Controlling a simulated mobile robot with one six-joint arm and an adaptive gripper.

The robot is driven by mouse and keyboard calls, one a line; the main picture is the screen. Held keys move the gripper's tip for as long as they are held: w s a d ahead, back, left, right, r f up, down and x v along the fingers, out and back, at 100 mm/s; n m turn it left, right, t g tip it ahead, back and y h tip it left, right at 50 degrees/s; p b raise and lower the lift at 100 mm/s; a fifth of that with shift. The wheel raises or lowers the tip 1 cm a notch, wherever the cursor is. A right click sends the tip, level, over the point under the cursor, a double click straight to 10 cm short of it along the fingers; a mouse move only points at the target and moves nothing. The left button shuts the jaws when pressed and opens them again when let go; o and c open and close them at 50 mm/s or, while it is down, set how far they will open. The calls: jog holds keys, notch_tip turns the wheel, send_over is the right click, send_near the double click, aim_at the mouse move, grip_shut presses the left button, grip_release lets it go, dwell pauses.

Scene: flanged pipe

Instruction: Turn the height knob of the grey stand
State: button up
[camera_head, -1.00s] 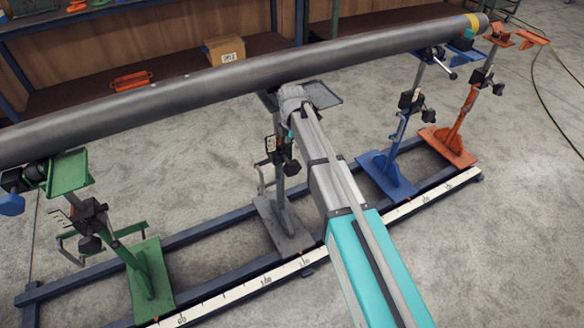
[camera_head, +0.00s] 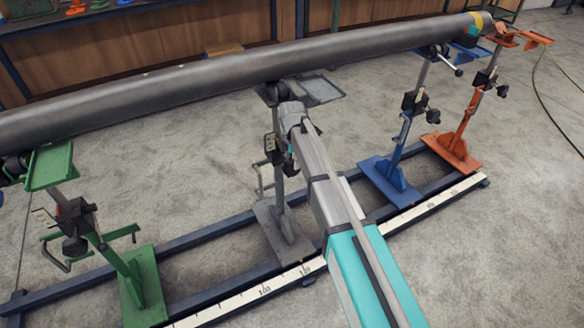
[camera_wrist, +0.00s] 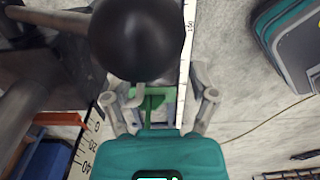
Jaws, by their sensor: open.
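The grey stand (camera_head: 283,232) is in the middle of the head view, with a flat base, a post and a tray at the top under the pipe. Its round black knob (camera_wrist: 137,40) is large at the top of the wrist view, left of centre.
A long grey pipe (camera_head: 210,82) lies across the stands. The green stand (camera_head: 143,292) is left, the blue stand (camera_head: 388,176) and orange stand (camera_head: 452,151) right, all on a blue rail frame with a white scale (camera_head: 420,212). Open concrete floor lies in front.

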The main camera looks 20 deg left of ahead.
jog(key=shift+f+b, duration=0.5)
jog(key=shift+f, duration=0.3)
grip_shut()
